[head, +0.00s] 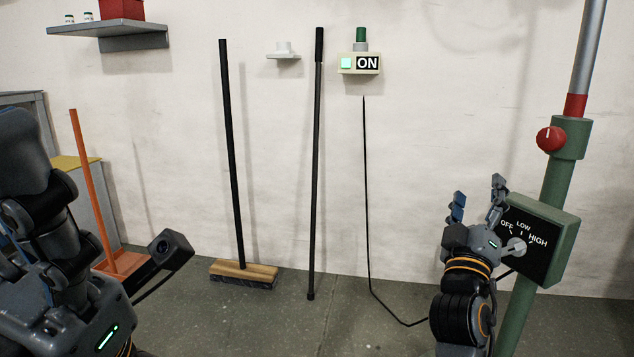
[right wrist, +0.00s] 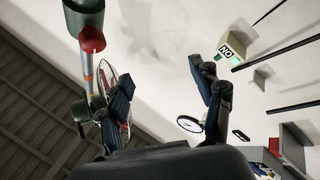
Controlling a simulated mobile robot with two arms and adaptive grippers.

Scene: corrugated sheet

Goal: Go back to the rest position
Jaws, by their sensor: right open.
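My right gripper (head: 478,197) is open and empty, its fingers pointing up, just left of the dark control box (head: 545,262) in the head view. The box is marked OFF, LOW and HIGH and has a grey knob (head: 516,245); I cannot tell which mark the knob points to. The gripper overlaps the box's left edge in the picture; I cannot tell whether they touch. In the right wrist view the two fingers (right wrist: 160,75) stand apart with nothing between them. My left arm fills the left side of the head view, but its gripper fingers do not show.
A green post (head: 554,185) with a red knob (head: 550,138) carries the control box. A lit ON box (head: 360,63) is on the wall. A broom (head: 244,272), a dark pole (head: 317,180) and an orange-handled tool (head: 90,180) stand along the wall. A fan (right wrist: 104,84) shows in the right wrist view.

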